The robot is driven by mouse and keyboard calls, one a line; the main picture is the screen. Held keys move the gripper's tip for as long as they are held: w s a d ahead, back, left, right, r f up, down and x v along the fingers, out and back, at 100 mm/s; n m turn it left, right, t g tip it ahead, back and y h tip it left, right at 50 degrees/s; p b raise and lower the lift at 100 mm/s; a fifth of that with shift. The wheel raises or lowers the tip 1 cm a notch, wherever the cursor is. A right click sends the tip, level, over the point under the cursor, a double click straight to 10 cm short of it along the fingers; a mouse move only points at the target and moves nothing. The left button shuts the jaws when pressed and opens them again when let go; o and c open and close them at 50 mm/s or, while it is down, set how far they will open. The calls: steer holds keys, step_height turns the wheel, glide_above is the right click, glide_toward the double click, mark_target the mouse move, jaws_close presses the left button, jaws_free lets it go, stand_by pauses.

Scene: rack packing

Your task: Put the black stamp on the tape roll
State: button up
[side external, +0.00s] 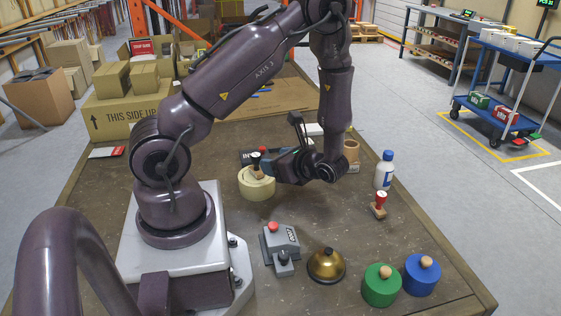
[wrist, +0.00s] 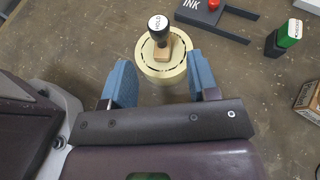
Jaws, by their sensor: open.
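The black stamp (wrist: 161,48), with a round black knob marked HOLD and a wooden base, stands on the cream tape roll (wrist: 149,68). My gripper (wrist: 160,66) is open with blue fingers. In the wrist view the fingers lie to either side of the tape roll's near part, with the stamp ahead between them. Nothing is held. I cannot tell whether a finger touches the roll.
A green-topped stamp (wrist: 287,36) and an ink pad (wrist: 200,12) lie beyond. Bare table lies right of the roll.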

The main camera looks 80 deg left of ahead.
steer(key=d+r+n+t+h, duration=0.5)
steer(key=d+r, duration=0.4)
steer(key=r, duration=0.3)
steer(key=s+d+r+n+t+h, duration=0.1)
steer(key=d+r+n+t+h, duration=0.5)
steer(key=d+r, duration=0.4)
step_height(320, 180, up, 2)
steer(key=shift+s+d+r+t+h, duration=0.1)
steer(key=shift+s+d+t+h, duration=0.25)
steer(key=shift+t, duration=0.35)
